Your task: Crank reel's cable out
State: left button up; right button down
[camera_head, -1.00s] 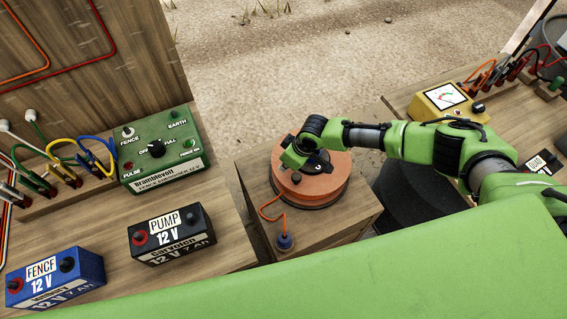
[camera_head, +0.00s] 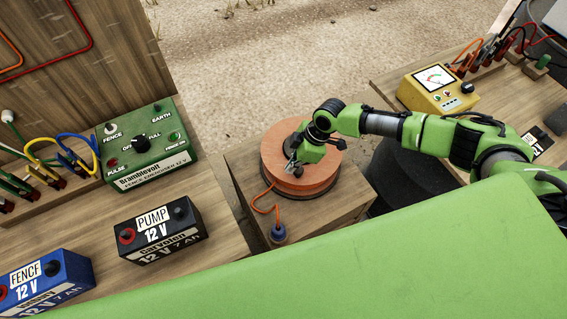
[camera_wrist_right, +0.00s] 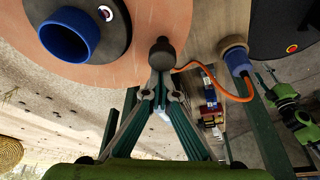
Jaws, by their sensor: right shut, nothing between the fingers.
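The cable reel, a round orange drum (camera_head: 277,150) on a dark base, sits on a wooden box in the middle of the head view. Its orange cable (camera_head: 263,208) runs from the drum's front left to a blue plug (camera_head: 278,233) at the box's front; the plug also shows in the wrist view (camera_wrist_right: 238,56). My right gripper (camera_head: 292,168) is over the drum's top and hides part of it. In the wrist view its fingers (camera_wrist_right: 161,78) come together at a dark crank knob (camera_wrist_right: 161,53), with nothing held between them. A blue hub (camera_wrist_right: 66,38) shows at upper left there. My left gripper is out of view.
A green fence energiser (camera_head: 147,150), a black pump battery (camera_head: 160,230) and a blue fence battery (camera_head: 45,280) stand on the left bench. A yellow meter (camera_head: 438,90) stands on the right bench. Several clips and leads line both benches. Open ground lies behind the reel.

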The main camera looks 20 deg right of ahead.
aim_at(300, 171)
jog(key=shift+s+d, duration=0.4)
jog(key=shift+d, duration=0.35)
jog(key=shift+s+d, duration=0.35)
jog(key=shift+d, duration=0.35)
jog(key=shift+d+r, duration=0.1)
